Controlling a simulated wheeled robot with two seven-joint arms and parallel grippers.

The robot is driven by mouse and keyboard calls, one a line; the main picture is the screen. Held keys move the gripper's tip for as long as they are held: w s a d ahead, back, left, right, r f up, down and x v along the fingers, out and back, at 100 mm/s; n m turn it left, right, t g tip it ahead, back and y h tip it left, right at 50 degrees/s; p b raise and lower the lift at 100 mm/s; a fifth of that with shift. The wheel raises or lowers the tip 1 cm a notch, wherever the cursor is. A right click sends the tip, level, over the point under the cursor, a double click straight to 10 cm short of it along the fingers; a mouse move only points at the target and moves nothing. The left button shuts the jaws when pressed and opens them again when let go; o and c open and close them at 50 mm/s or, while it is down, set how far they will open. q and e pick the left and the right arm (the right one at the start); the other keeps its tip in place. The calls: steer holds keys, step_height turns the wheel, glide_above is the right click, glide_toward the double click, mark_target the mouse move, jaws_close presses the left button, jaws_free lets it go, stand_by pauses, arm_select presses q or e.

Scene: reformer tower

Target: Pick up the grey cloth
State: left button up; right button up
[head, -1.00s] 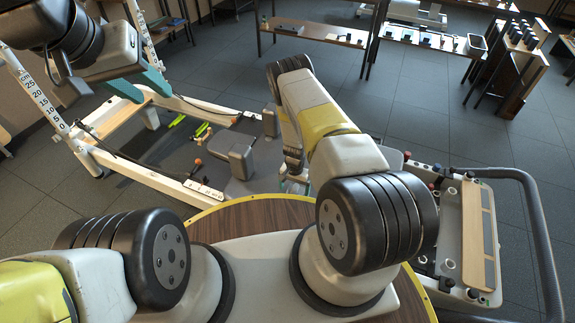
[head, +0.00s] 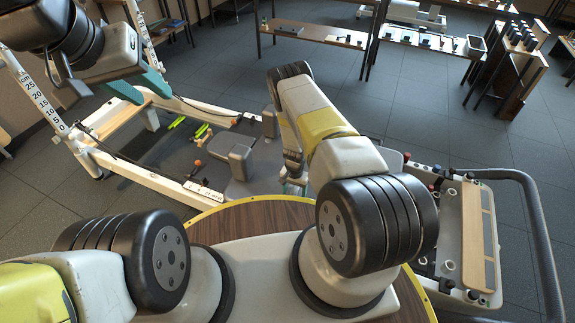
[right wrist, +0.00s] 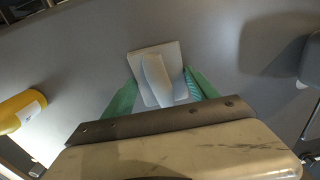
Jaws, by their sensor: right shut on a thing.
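The grey cloth (right wrist: 152,66) is a pale, folded square piece with a raised ridge down its middle. In the right wrist view it lies between the green fingers of my right gripper (right wrist: 160,86), which is shut on the cloth's ridge. A grey flat surface is behind the cloth. In the head view my right arm reaches down over the reformer, and its own links mostly hide that gripper; the cloth cannot be made out there. My left gripper (head: 138,88) is at the upper left, with its teal fingers apart and nothing visible between them.
The white reformer frame (head: 150,182) with a numbered upright (head: 38,98) stands at the left. A yellow cylinder (right wrist: 22,112) is left of my right gripper. A cart (head: 452,235) with a curved handle stands at the right. Tables are at the back, with open floor before them.

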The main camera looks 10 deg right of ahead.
mark_target(294, 191)
steer(key=shift+r, duration=0.6)
step_height(294, 191, up, 2)
steer(key=shift+r, duration=0.15)
steer(key=s+a+r, duration=0.1)
steer(key=s+a, duration=0.8)
steer(key=s, duration=0.4)
steer(key=shift+s+r, duration=0.15)
steer(key=shift+r, duration=0.05)
